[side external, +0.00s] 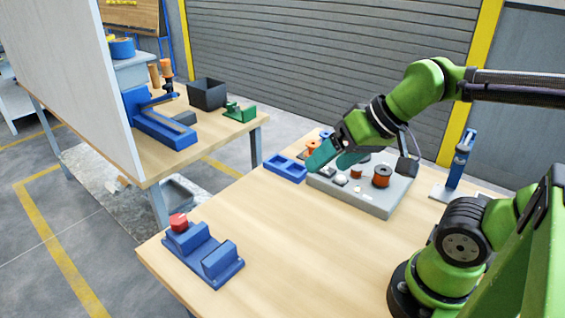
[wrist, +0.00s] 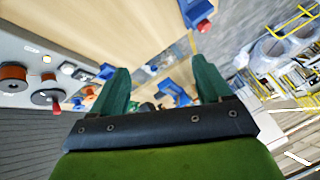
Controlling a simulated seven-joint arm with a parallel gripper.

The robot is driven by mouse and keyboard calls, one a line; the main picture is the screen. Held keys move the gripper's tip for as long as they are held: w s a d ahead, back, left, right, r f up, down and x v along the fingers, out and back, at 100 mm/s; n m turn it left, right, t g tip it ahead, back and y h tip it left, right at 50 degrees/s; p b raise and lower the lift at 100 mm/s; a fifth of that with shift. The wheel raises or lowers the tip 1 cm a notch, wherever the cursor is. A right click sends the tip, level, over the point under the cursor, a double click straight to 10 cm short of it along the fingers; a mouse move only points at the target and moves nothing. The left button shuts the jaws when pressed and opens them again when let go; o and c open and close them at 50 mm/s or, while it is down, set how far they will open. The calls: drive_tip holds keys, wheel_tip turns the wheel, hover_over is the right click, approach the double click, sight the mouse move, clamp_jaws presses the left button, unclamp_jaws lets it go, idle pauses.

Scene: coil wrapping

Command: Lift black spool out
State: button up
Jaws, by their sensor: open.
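My gripper (side external: 330,162) is open and empty, its two teal fingers apart above the back left part of a grey board (side external: 372,206). In the wrist view, the open fingers (wrist: 159,70) point toward the table and floor, with nothing between them. A dark round piece (wrist: 42,98) with a pale top, possibly the black spool, sits on the board at the left of the wrist view, beside a red knob. It is outside the fingers. I cannot clearly make out a black spool in the side view, where my gripper covers part of the board.
A large copper spool (side external: 381,178) and a small copper one (side external: 356,173) stand on the board. A blue tray (side external: 285,168) lies left of it. A blue fixture (side external: 203,254) with a red piece stands at the front left. The table's front middle is clear.

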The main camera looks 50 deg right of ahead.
drive_tip(key=w+d+f+m+h, duration=0.1)
drive_tip(key=w+d+m, duration=0.1)
drive_tip(key=d, duration=0.3)
drive_tip(key=n+g+h, duration=0.1)
drive_tip(key=n+g, duration=0.6)
drive_tip(key=n, duration=0.2)
hover_over(383, 171)
wheel_tip(383, 171, down, 2)
drive_tip(key=n, duration=0.4)
wheel_tip(383, 171, down, 16)
drive_tip(key=shift+a+r, duration=0.1)
drive_tip(key=shift+c, duration=0.4)
drive_tip(key=c, duration=1)
